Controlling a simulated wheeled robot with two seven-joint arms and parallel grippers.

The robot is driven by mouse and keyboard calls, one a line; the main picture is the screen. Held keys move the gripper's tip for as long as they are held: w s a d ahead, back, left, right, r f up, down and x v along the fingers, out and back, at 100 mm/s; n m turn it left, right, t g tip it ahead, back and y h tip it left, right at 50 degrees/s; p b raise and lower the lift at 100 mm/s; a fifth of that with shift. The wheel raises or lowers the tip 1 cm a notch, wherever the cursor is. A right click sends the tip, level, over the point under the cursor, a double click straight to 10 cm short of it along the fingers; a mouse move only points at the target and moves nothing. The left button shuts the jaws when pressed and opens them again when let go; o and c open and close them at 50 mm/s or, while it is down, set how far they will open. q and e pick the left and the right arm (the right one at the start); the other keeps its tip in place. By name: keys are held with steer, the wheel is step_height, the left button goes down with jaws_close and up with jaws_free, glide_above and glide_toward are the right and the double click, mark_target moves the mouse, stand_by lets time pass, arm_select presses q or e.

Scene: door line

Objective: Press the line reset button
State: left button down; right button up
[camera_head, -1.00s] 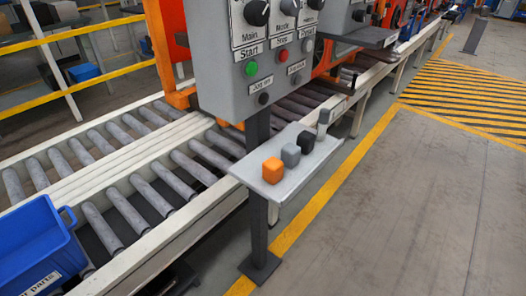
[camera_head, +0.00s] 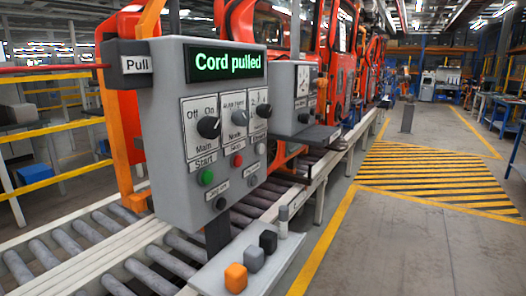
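A grey control panel (camera_head: 170,140) stands upright on a dark post left of centre. Its display (camera_head: 222,64) reads "Cord pulled" in green. Under these are a green Start button (camera_head: 206,177), a red button (camera_head: 237,160) and a pale button (camera_head: 261,148). The small labels are too blurred to tell which button is the line reset. Neither gripper is in view.
A dark box marked "Pull" (camera_head: 129,64) is at the panel's left side, by a red cord (camera_head: 60,68). A small shelf (camera_head: 250,272) in front holds an orange block (camera_head: 236,278) and other small blocks. Roller conveyors run behind. The floor at right (camera_head: 400,245) is clear.

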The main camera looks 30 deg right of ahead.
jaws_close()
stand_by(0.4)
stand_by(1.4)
